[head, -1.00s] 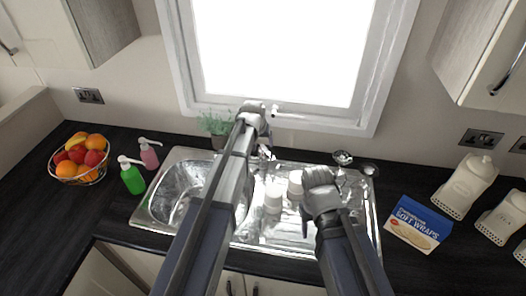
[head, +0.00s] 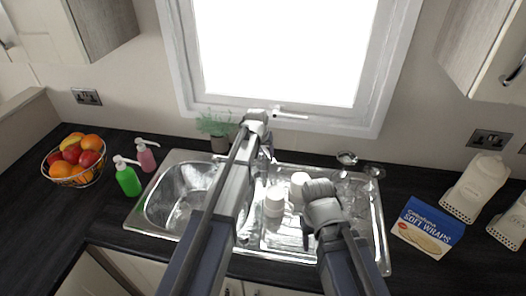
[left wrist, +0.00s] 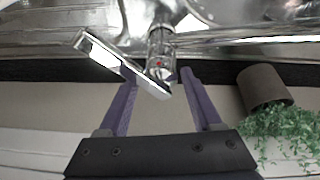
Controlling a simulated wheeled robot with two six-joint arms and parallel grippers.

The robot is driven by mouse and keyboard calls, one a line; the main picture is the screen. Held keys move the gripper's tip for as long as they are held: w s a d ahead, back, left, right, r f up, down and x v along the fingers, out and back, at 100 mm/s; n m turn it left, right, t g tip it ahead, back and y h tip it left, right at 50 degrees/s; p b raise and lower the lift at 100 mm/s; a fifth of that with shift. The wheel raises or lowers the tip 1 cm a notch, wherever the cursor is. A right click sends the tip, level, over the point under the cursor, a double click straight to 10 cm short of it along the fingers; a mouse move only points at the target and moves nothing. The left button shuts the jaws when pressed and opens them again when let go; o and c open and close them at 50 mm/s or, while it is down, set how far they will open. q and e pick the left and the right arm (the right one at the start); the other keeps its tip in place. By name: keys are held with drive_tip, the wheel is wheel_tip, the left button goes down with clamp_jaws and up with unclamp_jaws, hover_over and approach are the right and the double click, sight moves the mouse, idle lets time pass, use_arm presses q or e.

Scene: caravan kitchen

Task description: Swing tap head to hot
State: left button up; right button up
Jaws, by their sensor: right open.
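The chrome tap (head: 266,152) stands at the back of the sink, partly hidden by my left arm. In the left wrist view the tap's body (left wrist: 161,46) shows, with a small red mark on its head and a flat lever (left wrist: 112,60) reaching to the left. My left gripper (left wrist: 159,80) is open; its two fingers stand either side of the tap head, apart from each other, and I cannot tell whether either touches it. In the head view the left gripper (head: 257,126) is mostly hidden by its own wrist. My right gripper (head: 312,215) is over the drainer.
The steel sink (head: 160,215) has white cups (head: 274,203) on its drainer. A potted plant (head: 219,143) stands close by the tap. Green (head: 128,180) and pink (head: 146,158) soap bottles and a fruit bowl (head: 76,180) are left; a wraps box (head: 428,228) is right.

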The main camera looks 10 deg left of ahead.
use_arm(q)
drive_tip(key=shift+a, duration=0.1)
clamp_jaws()
idle(0.5)
